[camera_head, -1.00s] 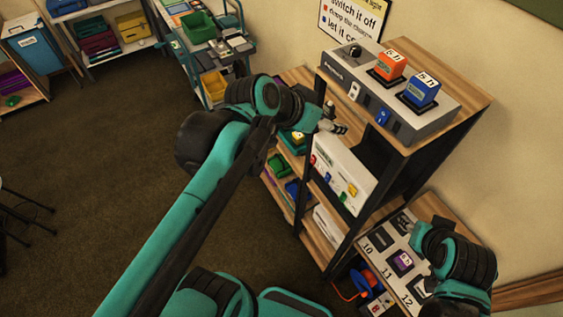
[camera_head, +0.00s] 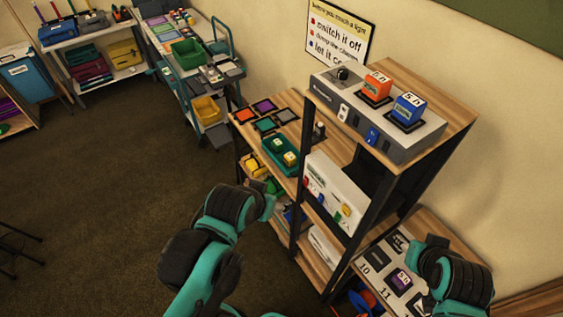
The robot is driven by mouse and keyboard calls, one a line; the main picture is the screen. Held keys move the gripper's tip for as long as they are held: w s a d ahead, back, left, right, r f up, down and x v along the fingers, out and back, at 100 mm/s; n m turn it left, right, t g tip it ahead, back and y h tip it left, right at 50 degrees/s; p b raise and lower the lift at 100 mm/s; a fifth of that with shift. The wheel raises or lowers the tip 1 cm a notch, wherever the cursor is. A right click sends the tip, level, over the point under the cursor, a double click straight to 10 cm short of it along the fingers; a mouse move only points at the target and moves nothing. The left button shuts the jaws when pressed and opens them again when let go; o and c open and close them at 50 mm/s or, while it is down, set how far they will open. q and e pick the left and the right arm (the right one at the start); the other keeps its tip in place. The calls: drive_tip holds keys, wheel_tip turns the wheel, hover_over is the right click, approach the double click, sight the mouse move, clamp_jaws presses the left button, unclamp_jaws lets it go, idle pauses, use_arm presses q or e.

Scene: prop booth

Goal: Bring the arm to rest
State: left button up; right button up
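My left arm (camera_head: 225,225) is bent low in front of the shelf rack, with its wrist end (camera_head: 262,207) over the floor just left of the rack. No gripper fingers show there. My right arm (camera_head: 455,270) is at the lower right, over the low table; its gripper does not show either. I see nothing held by either arm.
An orange block (camera_head: 377,85) and a blue block (camera_head: 408,108) stand on a grey charger unit (camera_head: 373,138) atop the rack. A green tray (camera_head: 269,157) holds small yellow items. A purple block (camera_head: 403,279) sits on the low numbered table. Open floor (camera_head: 110,190) lies left.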

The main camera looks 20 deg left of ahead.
wheel_tip(320, 180, down, 33)
drive_tip(key=b, duration=3.2)
drive_tip(key=shift+b, duration=0.4)
drive_tip(key=shift+f, duration=0.1)
